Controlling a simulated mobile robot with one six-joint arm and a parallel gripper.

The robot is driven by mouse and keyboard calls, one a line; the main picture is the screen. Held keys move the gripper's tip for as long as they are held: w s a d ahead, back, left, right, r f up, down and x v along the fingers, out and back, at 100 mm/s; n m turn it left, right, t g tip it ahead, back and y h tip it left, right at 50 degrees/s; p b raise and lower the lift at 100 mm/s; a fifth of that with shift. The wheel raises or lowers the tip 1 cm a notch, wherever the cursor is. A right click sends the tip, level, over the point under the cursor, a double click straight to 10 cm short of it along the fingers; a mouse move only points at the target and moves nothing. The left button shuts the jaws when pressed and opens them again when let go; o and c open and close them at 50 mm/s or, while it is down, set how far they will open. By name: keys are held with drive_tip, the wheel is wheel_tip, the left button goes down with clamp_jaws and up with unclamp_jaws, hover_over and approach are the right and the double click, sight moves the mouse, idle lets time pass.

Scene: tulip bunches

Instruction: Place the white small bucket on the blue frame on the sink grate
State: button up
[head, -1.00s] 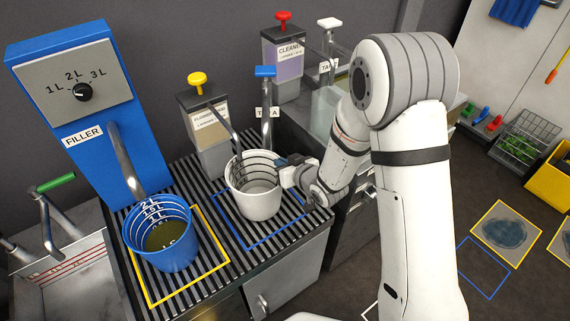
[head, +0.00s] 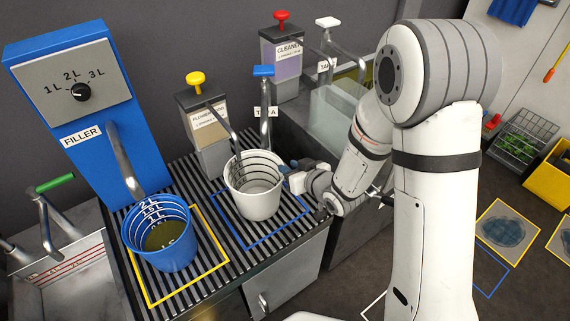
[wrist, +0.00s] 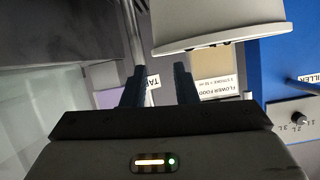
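The small white bucket (head: 254,203) stands upright on the striped sink grate (head: 205,187), inside the blue frame (head: 250,245). It looks empty, with dark measuring lines inside. My gripper (head: 285,165) is just right of the bucket, near its rim. In the wrist view my gripper (wrist: 160,78) has its two dark fingers apart with nothing between them. The bucket (wrist: 215,18) shows there beyond the fingertips, to the upper right, clear of the fingers.
A blue bucket (head: 172,256) with dark yellowish liquid stands in the yellow frame (head: 213,279) under the blue filler (head: 95,140). A flower food dispenser (head: 212,140) and a blue-topped tap (head: 265,110) stand close behind the white bucket. A glass-walled tank is behind my arm.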

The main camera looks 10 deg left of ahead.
drive_tip(key=p+v, duration=0.6)
drive_tip(key=p, duration=0.1)
drive_tip(key=shift+s+d+r, duration=0.2)
drive_tip(key=shift+s+d, duration=0.05)
